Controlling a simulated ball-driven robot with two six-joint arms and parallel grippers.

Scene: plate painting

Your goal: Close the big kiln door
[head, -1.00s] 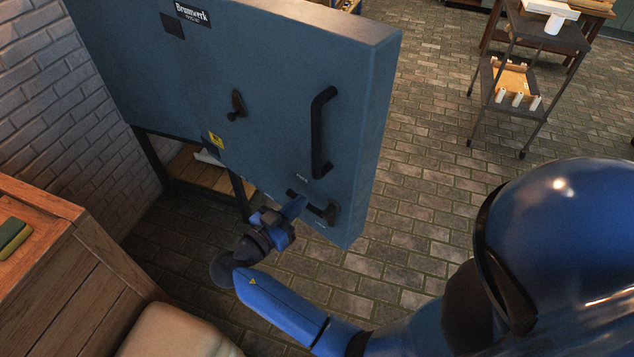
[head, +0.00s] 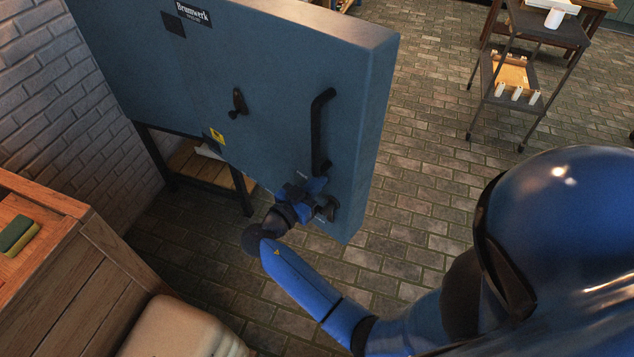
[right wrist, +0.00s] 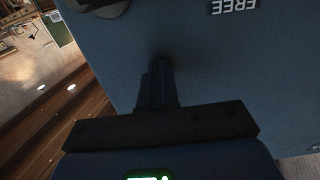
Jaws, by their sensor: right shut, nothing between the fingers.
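The big kiln door (head: 265,70) is a thick blue-grey slab with a "Brumwerk" plate, and its broad face and right edge show in the head view. My left gripper is out of view.
A dark stand (head: 245,195) is under the kiln at left, beside a white brick wall (head: 70,100). A wooden cabinet (head: 75,265) with a sponge is at lower left. A wheeled cart (head: 545,30) stands far right. Paved floor (head: 425,170) right of the door is clear.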

